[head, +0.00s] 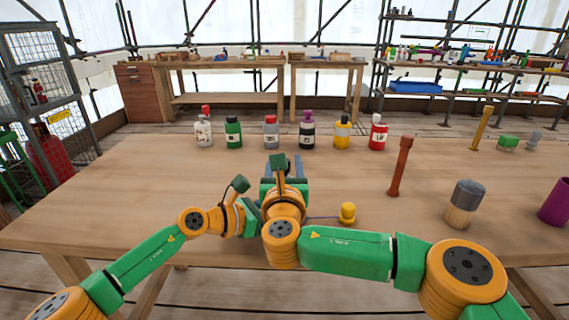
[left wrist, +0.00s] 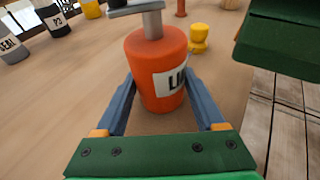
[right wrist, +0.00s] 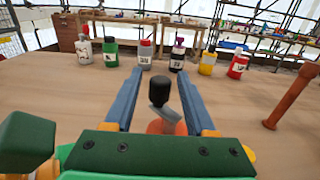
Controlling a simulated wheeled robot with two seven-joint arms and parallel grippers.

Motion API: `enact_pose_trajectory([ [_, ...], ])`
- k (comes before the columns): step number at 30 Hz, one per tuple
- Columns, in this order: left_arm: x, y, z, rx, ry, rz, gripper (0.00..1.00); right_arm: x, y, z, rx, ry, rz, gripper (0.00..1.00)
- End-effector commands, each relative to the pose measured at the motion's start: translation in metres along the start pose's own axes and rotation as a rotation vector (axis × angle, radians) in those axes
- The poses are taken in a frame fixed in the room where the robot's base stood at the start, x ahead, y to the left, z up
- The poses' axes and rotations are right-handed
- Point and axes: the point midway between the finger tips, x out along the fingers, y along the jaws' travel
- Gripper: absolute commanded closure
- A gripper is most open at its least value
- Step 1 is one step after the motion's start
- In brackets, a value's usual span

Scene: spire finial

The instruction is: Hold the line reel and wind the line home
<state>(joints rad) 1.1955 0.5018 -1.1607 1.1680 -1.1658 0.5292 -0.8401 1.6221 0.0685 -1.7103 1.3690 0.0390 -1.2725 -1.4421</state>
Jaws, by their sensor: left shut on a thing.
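The line reel (left wrist: 150,85) is an orange cylinder with a white label, standing upright in the left wrist view. My left gripper (left wrist: 160,98) is shut on it, one finger on each side. A grey crank arm on its top carries a black knob (right wrist: 187,88), seen in the right wrist view. In the head view my arms hide the reel. A dark line runs across the table to a yellow bob (head: 347,213), right of the grippers.
Several labelled bottles (head: 271,133) stand in a row at the back of the table (head: 120,185). A brown post (head: 400,165), a grey-topped wooden cylinder (head: 463,205) and a purple cup (head: 556,203) stand at right. The table's left side is clear.

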Motion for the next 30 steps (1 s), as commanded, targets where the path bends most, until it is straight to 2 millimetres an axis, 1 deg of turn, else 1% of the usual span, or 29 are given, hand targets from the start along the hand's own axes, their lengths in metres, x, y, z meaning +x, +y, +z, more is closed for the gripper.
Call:
enact_pose_trajectory([
  [8,0.000,0.000,0.000,-0.001,0.001,0.000,0.60,0.000,0.000,0.000,0.000,0.001,0.000,0.40],
  [11,0.000,0.000,0.000,-0.001,0.001,0.000,0.60,-0.006,0.001,-0.001,0.000,0.001,0.002,0.40],
  [14,0.000,0.000,0.000,-0.001,0.001,0.000,0.60,-0.025,0.001,-0.001,0.000,0.002,0.004,0.40],
  [18,0.000,0.000,0.000,-0.001,0.000,0.000,0.60,-0.064,0.001,-0.001,0.000,0.002,0.006,0.40],
  [22,0.000,0.000,0.000,-0.001,0.000,0.000,0.60,-0.097,0.001,-0.001,0.001,0.002,0.005,0.40],
  [24,0.000,0.000,0.000,-0.001,0.000,0.000,0.60,-0.108,0.001,-0.001,0.000,0.002,0.004,0.40],
  [26,0.000,0.000,0.000,-0.001,0.000,0.000,0.60,-0.115,0.001,-0.001,0.000,0.001,0.003,0.40],
  [30,0.000,0.000,0.000,-0.001,0.000,0.001,0.60,-0.121,0.000,0.000,0.000,0.001,0.001,0.40],
])
